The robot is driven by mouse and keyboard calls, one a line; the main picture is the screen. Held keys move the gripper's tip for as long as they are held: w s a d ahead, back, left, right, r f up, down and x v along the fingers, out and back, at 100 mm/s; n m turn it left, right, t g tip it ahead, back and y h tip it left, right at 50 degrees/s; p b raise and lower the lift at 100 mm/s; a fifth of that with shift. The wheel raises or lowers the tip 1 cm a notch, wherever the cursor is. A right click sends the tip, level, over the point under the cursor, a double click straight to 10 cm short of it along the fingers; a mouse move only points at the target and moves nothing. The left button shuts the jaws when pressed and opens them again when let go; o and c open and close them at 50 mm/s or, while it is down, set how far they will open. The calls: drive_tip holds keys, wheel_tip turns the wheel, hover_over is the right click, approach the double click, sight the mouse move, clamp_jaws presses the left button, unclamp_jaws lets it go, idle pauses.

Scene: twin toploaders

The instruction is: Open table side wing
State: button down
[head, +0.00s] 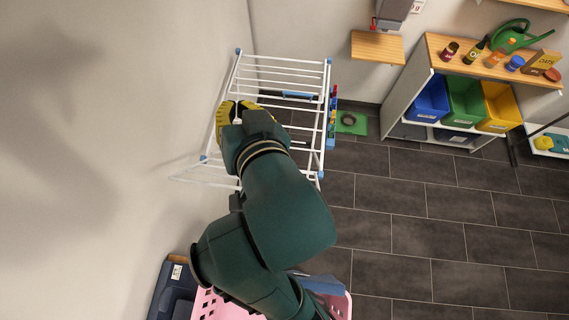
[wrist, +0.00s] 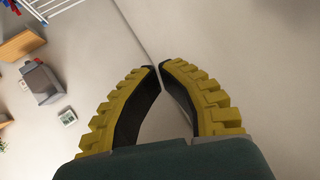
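A white wire drying rack (head: 281,68) with blue corner caps stands against the wall in the head view. It is the only thing here with wing-like frames. A thin white frame (head: 190,180) sticks out at its lower left, low and close to the wall. My gripper (head: 236,104), with yellow ribbed fingers, is at the rack's left side. Whether it touches a bar is hidden. In the wrist view the fingertips of my gripper (wrist: 159,66) nearly meet, with a narrow gap and no clear object between them. Part of the rack (wrist: 60,12) shows at the upper left there.
The wall (head: 120,120) is close on the left. A pink perforated basket (head: 340,303) is below my arm. A shelf unit (head: 400,95) with coloured bins stands at the right. A small green mat (head: 358,128) lies beside the rack. The tiled floor (head: 430,220) is clear.

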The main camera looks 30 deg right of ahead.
drive_tip(key=s+f+m+g+b, duration=0.1)
drive_tip(key=s+f+g+b, duration=0.35)
drive_tip(key=f, duration=0.65)
drive_tip(key=s+f+m+g+b, duration=0.1)
drive_tip(key=s+f+m+g, duration=0.1)
drive_tip(key=s+f+g, duration=0.6)
drive_tip(key=w+d+f+t, duration=0.1)
drive_tip(key=f, duration=0.6)
drive_tip(key=w+d+f+t+p, duration=0.1)
drive_tip(key=w+f+t, duration=0.1)
drive_tip(key=f, duration=0.6)
drive_tip(key=shift+d+h, duration=0.25)
drive_tip(key=shift+h, duration=0.05)
drive_tip(key=shift+f, duration=0.15)
